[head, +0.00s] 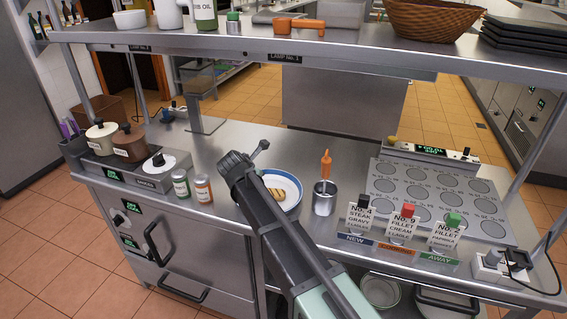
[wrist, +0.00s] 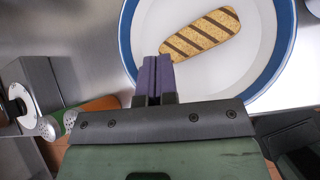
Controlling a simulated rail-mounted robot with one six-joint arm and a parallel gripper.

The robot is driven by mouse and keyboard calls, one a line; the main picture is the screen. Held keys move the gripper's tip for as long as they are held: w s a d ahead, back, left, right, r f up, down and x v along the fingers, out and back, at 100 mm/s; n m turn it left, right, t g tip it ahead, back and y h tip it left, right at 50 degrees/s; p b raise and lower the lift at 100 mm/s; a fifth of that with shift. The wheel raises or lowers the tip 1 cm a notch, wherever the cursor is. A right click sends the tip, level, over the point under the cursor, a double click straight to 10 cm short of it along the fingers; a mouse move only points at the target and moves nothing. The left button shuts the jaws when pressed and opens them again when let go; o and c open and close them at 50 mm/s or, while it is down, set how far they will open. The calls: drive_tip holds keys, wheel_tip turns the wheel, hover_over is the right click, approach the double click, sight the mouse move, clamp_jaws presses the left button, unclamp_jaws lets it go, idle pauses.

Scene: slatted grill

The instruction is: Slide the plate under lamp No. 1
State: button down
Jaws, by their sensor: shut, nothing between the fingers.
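The plate (head: 290,184) is white with a blue rim and holds a piece of grilled food (head: 274,194) with dark stripes. It lies on the steel counter, partly hidden behind my arm in the head view. In the wrist view the plate (wrist: 127,40) fills the upper right, with the striped food (wrist: 202,35) on it. My gripper (wrist: 152,60) is shut and empty, its purple fingertips over the plate's near part beside the food. I cannot tell whether they touch it. The label for lamp No. 1 (head: 286,58) is on the shelf edge above the back of the counter.
Two jars (head: 202,188) stand to the left. Ticket holders (head: 407,223) and a panel of round marks (head: 425,190) are at the right. The counter behind the plate is mostly clear.

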drive_tip(key=w+f+n+b, duration=0.1)
drive_tip(key=w+f+b, duration=0.1)
drive_tip(key=w+f+n+b, duration=0.1)
drive_tip(key=w+f+b, duration=0.1)
drive_tip(key=f+b, duration=0.1)
drive_tip(key=w+d+f+n+b, duration=0.1)
drive_tip(key=w+f+b, duration=0.1)
drive_tip(key=shift+w+f, duration=0.15)
drive_tip(key=shift+w, duration=0.2)
drive_tip(key=w, duration=0.3)
drive_tip(key=shift+d+r, duration=0.25)
drive_tip(key=shift+d, duration=0.1)
drive_tip(key=shift+w+d, duration=0.2)
drive_tip(key=shift+w, duration=0.4)
